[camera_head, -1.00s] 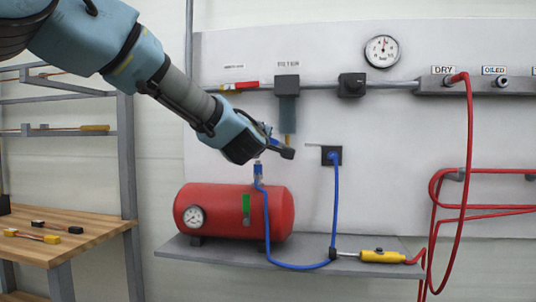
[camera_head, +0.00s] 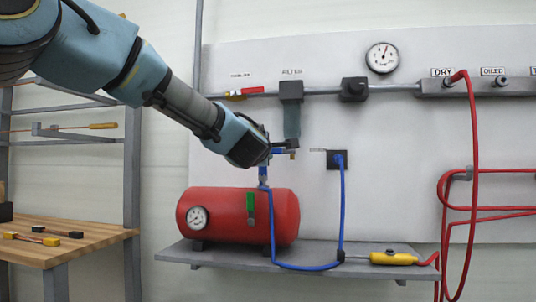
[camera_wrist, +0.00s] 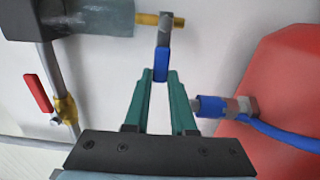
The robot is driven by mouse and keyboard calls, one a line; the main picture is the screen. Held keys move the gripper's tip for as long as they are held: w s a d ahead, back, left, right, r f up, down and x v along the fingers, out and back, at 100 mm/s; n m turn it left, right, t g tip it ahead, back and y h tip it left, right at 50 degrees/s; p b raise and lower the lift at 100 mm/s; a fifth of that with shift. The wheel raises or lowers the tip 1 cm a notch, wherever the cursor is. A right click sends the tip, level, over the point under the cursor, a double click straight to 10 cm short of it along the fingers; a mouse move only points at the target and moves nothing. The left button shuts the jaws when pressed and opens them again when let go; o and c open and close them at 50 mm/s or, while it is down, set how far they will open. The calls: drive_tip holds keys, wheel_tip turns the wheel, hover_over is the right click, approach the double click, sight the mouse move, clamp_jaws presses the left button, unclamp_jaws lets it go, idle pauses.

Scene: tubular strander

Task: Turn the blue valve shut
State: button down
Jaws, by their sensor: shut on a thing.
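The blue valve shows in the wrist view as a short blue lever (camera_wrist: 161,64) on a grey metal body, on a brass pipe stub under the grey filter (camera_wrist: 95,18). My gripper (camera_wrist: 161,76) has its green fingers closed on the free end of the blue lever. In the head view, my gripper (camera_head: 277,152) is at the lower end of the filter (camera_head: 291,117), above the red tank. A little of the blue lever shows there; my wrist and gripper hide much of the valve.
The red tank (camera_head: 240,232) with a blue hose (camera_head: 272,235) stands on a grey shelf just below. A blue hose fitting (camera_wrist: 210,105) is close to the right finger in the wrist view. A red-handled valve (camera_wrist: 38,93) is at left there.

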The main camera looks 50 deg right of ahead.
drive_tip(key=c, duration=0.7)
unclamp_jaws()
drive_tip(key=shift+c, duration=0.2)
drive_tip(key=shift+f, duration=0.1)
